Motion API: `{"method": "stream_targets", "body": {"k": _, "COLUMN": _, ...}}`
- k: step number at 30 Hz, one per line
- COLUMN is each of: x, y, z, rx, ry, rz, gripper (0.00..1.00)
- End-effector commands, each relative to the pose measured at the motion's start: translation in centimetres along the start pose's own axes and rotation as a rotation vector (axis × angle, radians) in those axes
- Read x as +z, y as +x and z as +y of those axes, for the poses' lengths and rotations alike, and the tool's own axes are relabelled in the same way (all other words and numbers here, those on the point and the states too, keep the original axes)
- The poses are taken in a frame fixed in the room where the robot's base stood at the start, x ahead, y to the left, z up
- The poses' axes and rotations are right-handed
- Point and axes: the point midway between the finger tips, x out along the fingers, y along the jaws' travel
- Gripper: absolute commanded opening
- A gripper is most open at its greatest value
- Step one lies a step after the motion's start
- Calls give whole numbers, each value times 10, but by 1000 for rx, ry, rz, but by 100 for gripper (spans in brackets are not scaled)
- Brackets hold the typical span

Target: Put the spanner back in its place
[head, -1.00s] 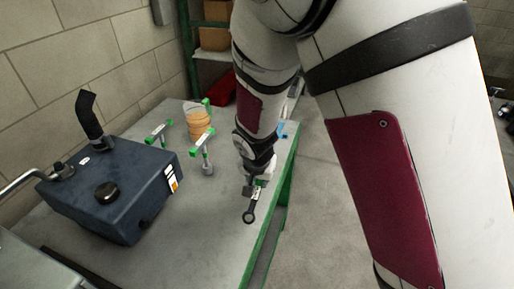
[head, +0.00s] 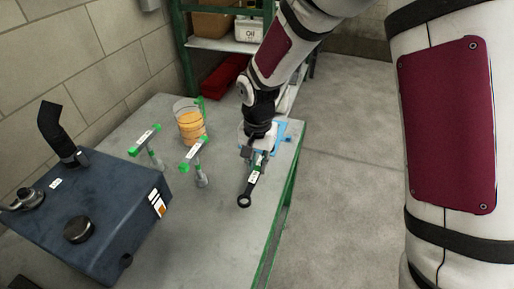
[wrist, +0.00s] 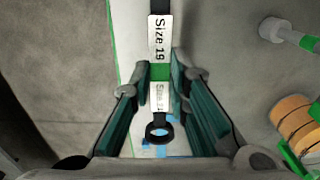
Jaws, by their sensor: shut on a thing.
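The spanner (head: 250,185) is dark with a ring end and a white label. In the wrist view the spanner (wrist: 160,50) carries labels reading "Size 19" and a green band. My gripper (head: 257,155) is shut on it; in the wrist view the green-padded fingers (wrist: 174,90) lie on both sides of its shaft. The spanner is held above the right part of the grey bench (head: 235,235), its ring end toward the head camera. A blue-marked patch (head: 286,138) lies on the bench just beyond my gripper, partly hidden by it.
A blue tank (head: 90,205) fills the bench's left. A shelf with a box labelled Oil (head: 248,30) stands behind. Open floor lies right.

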Motion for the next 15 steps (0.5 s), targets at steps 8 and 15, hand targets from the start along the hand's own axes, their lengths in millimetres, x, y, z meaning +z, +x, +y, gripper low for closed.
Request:
{"method": "stream_targets", "body": {"k": 8, "x": 0, "y": 15, "z": 0, "rx": 3, "ry": -2, "rz": -11, "gripper": 0}}
{"method": "stream_targets", "body": {"k": 15, "x": 0, "y": 47, "z": 0, "rx": 3, "ry": -2, "rz": -11, "gripper": 0}}
